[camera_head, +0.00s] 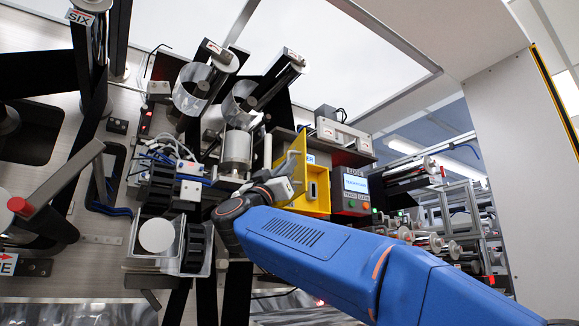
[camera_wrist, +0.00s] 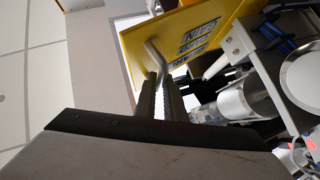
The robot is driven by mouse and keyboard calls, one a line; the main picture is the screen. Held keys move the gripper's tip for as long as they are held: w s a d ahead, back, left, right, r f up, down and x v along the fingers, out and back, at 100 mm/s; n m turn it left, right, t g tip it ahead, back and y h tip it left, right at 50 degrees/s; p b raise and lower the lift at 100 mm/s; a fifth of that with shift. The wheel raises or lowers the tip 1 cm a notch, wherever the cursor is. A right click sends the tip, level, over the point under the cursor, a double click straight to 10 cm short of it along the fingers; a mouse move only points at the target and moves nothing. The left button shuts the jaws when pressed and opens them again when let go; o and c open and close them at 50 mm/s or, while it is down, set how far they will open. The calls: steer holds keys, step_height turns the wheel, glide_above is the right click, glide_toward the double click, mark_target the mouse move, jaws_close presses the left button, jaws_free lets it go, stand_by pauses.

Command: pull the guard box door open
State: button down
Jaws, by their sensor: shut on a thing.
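The yellow guard box (camera_head: 318,178) is mounted on the machine in the middle of the head view, with part of a label showing. A second yellow face stands at an angle on its left; I cannot tell how far the door is ajar. In the wrist view the yellow door panel (camera_wrist: 150,42) carries several printed labels, and a grey bar handle (camera_wrist: 155,55) stands out from it.
A grey control box (camera_head: 355,190) with a lit screen and buttons is close on the box's right. Metal rollers (camera_head: 237,150) and cables crowd the left. A pale wall panel (camera_head: 505,150) stands at the right. My blue arm covers the lower middle.

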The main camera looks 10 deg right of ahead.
steer(key=shift+w+a+f, duration=0.2)
steer(key=shift+w+f, duration=0.15)
steer(key=shift+w, duration=0.15)
steer(key=c, duration=2.2)
jaws_free()
steer(key=o, duration=0.4)
steer(key=shift+w+f, duration=0.15)
steer(key=shift+w, duration=0.1)
steer(key=shift+c, duration=0.2)
steer(key=shift+s+d+r, duration=0.15)
steer(key=shift+s+r, duration=0.05)
steer(key=shift+s, duration=0.05)
steer(key=v, duration=1.7)
steer(key=shift+f, duration=0.2)
steer(key=shift+n, duration=0.3)
